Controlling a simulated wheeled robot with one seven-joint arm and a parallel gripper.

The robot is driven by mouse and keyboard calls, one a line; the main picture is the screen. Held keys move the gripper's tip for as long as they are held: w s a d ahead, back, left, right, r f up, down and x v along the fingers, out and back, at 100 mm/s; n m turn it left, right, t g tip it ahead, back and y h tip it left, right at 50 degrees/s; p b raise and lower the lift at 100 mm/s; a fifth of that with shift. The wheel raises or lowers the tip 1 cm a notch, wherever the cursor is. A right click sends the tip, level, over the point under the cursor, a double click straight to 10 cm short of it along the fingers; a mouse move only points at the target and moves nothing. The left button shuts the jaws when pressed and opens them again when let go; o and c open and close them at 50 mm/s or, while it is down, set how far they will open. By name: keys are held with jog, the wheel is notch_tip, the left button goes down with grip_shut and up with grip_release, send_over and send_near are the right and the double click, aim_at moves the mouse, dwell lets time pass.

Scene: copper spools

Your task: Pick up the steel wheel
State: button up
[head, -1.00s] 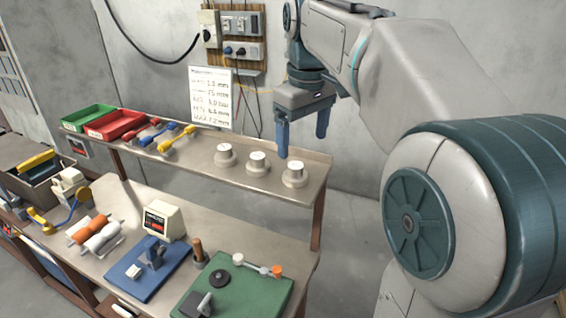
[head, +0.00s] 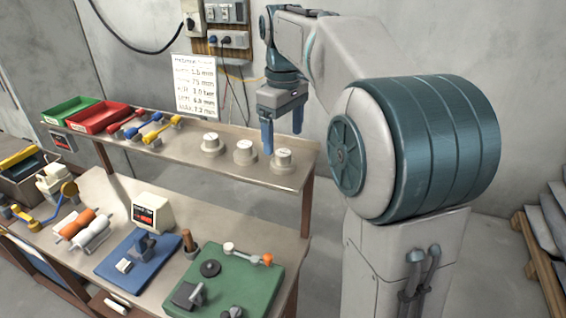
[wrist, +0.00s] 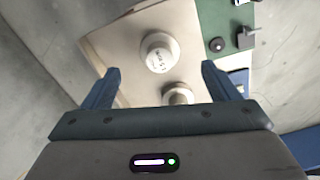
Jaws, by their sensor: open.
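Three pale metal, stepped round pieces stand in a row on the upper shelf: left (head: 211,145), middle (head: 244,153) and right (head: 283,160). These look like the steel wheels, but I cannot tell which one is meant. My gripper (head: 283,141) is open and empty, fingers down, above the right end of the shelf near the right piece. In the wrist view, a wheel with a printed label (wrist: 158,52) shows beyond the gap between my open fingers (wrist: 160,80). A second wheel (wrist: 178,92) is partly hidden by my gripper body.
The shelf (head: 250,178) also carries a green tray (head: 68,110), a red tray (head: 98,117) and several coloured tools. The bench below holds a blue plate (head: 120,262) and a green plate (head: 260,290) with a dark disc (head: 210,268). A pallet (head: 545,270) stands right.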

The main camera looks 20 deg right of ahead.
aim_at(282, 152)
jog(key=shift+w+a+f+p, duration=0.1)
jog(key=shift+f+p, duration=0.25)
jog(key=shift+f, duration=1.1)
jog(key=shift+w+a+f+p, duration=0.1)
jog(key=shift+f+p, duration=0.2)
jog(key=shift+f, duration=1.15)
jog(key=c, duration=1.1)
